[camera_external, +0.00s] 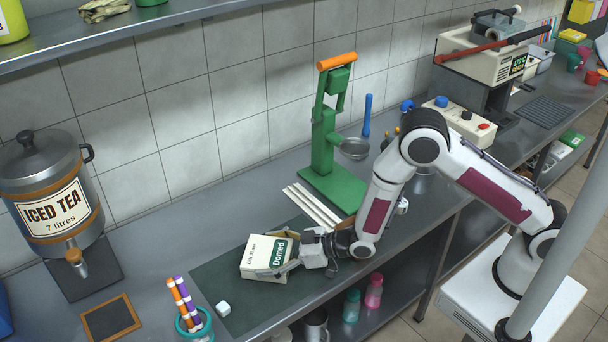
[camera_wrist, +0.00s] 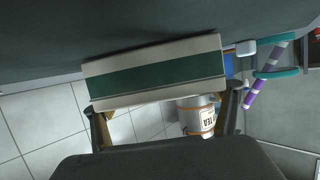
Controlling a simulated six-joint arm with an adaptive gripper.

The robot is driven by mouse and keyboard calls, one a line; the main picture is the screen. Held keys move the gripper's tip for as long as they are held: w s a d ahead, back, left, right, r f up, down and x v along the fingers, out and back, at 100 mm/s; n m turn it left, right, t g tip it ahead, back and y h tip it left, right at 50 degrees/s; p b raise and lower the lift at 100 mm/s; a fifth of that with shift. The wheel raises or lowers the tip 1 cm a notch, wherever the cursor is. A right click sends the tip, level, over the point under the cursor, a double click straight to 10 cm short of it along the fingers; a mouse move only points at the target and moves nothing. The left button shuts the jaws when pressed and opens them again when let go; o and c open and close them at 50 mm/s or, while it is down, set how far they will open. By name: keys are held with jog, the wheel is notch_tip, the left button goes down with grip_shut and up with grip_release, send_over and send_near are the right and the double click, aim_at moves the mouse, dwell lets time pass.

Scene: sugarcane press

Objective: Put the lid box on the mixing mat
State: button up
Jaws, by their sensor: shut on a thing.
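The lid box (camera_external: 262,262) is cream-white with a green "Domed" label, at the lower middle of the external view. It is over the dark green mixing mat (camera_external: 240,318); its underside looks on or very close to the mat, but I cannot tell if it bears on it. My gripper (camera_external: 288,262) comes in low from the right and is shut on the box. In the wrist view the box (camera_wrist: 155,70) spans between the two fingers of my gripper (camera_wrist: 162,100), its green band facing the camera. The finger contact is partly hidden.
A small white cube (camera_external: 223,308) sits on the mat's left part. White strips (camera_external: 312,206) and a green press (camera_external: 325,150) stand behind. The iced tea dispenser (camera_external: 52,190) is far left.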

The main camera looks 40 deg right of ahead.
jog(key=o, duration=1.2)
jog(key=shift+f, duration=0.15)
jog(key=shift+s+r, duration=0.1)
jog(key=shift+r, duration=0.1)
jog(key=shift+v, duration=5.95)
jog(key=shift+f, duration=0.1)
jog(key=shift+d, duration=0.1)
